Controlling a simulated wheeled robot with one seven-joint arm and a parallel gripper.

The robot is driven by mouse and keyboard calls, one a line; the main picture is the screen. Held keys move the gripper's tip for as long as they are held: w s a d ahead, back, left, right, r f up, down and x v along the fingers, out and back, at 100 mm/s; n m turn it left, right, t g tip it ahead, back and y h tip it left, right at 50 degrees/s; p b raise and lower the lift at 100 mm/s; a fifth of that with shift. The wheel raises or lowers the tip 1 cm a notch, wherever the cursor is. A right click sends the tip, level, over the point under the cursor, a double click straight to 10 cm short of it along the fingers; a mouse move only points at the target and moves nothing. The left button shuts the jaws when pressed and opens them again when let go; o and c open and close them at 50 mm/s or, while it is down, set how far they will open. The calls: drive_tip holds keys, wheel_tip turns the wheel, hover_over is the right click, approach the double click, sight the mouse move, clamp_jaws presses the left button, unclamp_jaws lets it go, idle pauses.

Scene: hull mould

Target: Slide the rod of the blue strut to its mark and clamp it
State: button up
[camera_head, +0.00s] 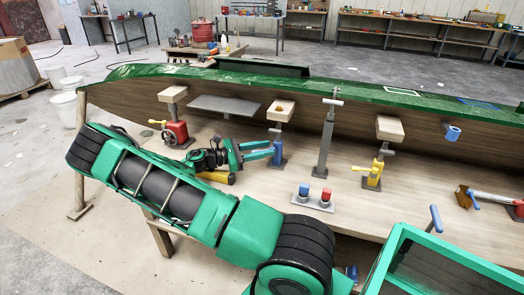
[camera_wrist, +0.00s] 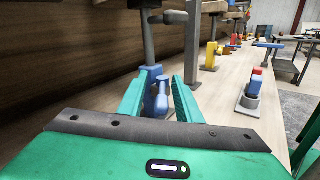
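The blue strut (camera_head: 277,152) stands on the wooden bench against the hull mould, with a wooden pad (camera_head: 281,110) at its top. In the wrist view, the fingers (camera_wrist: 157,88) lie on either side of the blue handle, with gaps visible; contact cannot be told. No mark on the rod can be made out.
A red strut (camera_head: 175,132) stands left, a grey strut (camera_head: 324,145) and a yellow strut (camera_head: 375,172) right. A block with blue and red knobs (camera_head: 313,199) sits on the bench in front. The green-edged hull mould (camera_head: 225,85) runs behind.

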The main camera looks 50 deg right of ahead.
drive_tip(key=shift+w+a, duration=0.1)
drive_tip(key=shift+a, duration=0.15)
drive_tip(key=v, duration=1)
drive_tip(key=shift+w+a+f, duration=0.1)
drive_tip(key=shift+w+f, duration=0.05)
